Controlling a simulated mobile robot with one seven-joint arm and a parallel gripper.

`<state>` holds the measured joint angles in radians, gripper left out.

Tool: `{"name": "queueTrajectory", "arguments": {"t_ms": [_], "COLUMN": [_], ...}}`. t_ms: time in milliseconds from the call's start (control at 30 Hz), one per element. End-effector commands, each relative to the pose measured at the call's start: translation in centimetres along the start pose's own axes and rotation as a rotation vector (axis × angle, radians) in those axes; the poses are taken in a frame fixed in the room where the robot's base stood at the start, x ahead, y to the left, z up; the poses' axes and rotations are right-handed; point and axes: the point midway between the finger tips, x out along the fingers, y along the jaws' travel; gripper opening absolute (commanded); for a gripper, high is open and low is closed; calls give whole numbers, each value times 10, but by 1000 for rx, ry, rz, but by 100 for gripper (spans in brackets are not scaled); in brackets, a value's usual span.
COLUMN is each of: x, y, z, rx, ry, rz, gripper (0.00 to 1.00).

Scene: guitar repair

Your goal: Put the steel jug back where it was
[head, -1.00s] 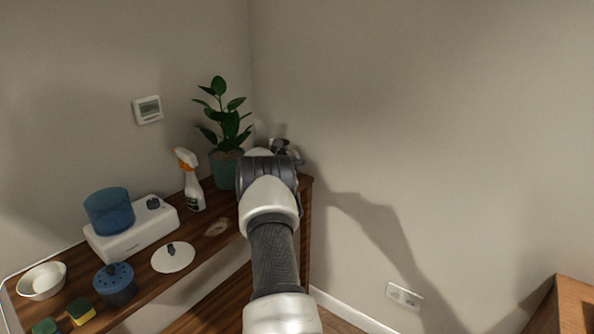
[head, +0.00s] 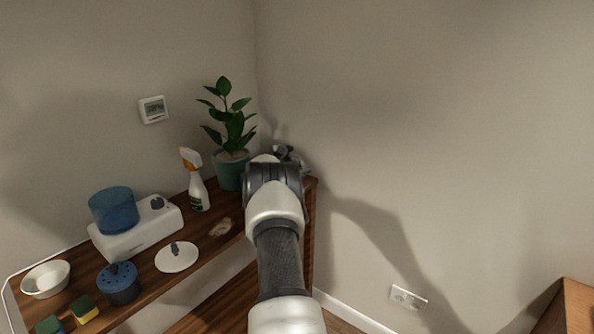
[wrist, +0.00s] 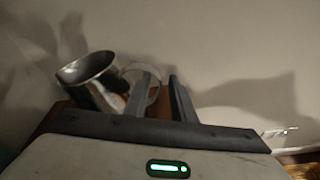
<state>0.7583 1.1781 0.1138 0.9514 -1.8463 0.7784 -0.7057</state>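The steel jug (wrist: 88,68) shows in the wrist view, left of my fingers, with its open rim up and its body leaning in the picture. Its loop handle (wrist: 156,82) reaches toward my gripper (wrist: 162,82). The two fingers stand apart, with the outer part of the handle seen between them; I see no clear contact. In the head view my arm hides most of the jug and the fingertips, at the far right end of the wooden shelf (head: 205,238). Whether the jug's base rests on the shelf is hidden.
A potted plant (head: 231,170) and a spray bottle (head: 196,182) stand just left of my arm. A white lid (head: 177,257), a white device with a blue bowl (head: 113,210), a blue container (head: 118,285) and a white bowl (head: 46,279) are further left. Walls close the corner behind.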

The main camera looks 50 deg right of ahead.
Motion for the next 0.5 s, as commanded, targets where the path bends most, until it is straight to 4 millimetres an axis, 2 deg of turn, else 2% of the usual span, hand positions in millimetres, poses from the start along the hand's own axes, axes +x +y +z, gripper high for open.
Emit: {"name": "queueTrajectory", "arguments": {"t_ms": [167,500], "x": [-23,-94], "y": [3,2], "z": [2,2], "rx": [-4,-2], "ry": [1,0], "rz": [3,2], "gripper": [23,23]}}
